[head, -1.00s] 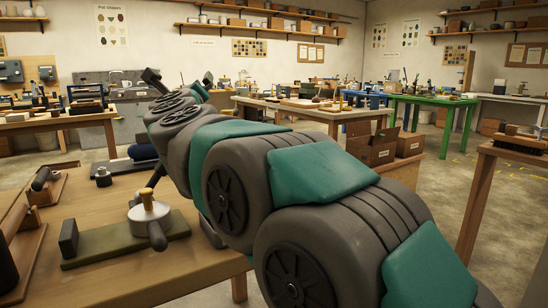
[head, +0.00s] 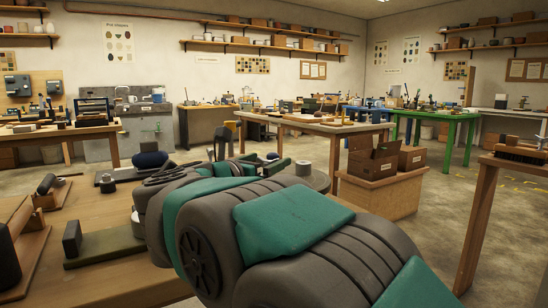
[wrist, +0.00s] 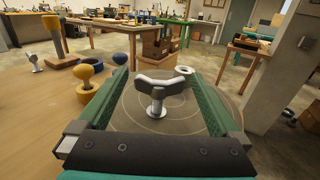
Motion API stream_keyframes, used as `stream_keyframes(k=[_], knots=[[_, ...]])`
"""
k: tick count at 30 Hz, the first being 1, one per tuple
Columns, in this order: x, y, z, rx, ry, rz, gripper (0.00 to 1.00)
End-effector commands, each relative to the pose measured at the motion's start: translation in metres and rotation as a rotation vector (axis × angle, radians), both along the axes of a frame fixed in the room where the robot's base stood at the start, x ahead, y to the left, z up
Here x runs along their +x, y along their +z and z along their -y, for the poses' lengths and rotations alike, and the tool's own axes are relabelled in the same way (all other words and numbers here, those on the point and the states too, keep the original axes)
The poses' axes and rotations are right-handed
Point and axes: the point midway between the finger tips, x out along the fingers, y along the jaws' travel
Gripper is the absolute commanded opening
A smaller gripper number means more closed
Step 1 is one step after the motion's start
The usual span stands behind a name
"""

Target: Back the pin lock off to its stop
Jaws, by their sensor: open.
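In the wrist view, a grey wing-shaped handle (wrist: 160,88) on a short bright stem stands upright on a round grey disc (wrist: 138,118); I take it as the pin lock. My gripper (wrist: 155,78) is open, with one green finger on each side of the handle. I see no clear contact between the fingers and the handle. In the head view, my gripper (head: 250,150) is over the disc (head: 318,181) at the far end of my arm. The handle is hidden there by my gripper and arm.
In the head view, a green base with a black block (head: 72,239) lies on the wooden bench, and cardboard boxes (head: 372,160) stand behind.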

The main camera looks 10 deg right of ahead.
Motion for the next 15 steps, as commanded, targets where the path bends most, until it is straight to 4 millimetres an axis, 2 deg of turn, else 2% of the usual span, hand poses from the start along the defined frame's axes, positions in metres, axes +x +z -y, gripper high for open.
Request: stream_keyframes(k=[6, 15], knots=[[0.020, 0.002, 0.020, 0.000, -0.001, 0.003, 1.00], [0.030, 0.001, 0.028, 0.000, 0.002, 0.001, 1.00]])
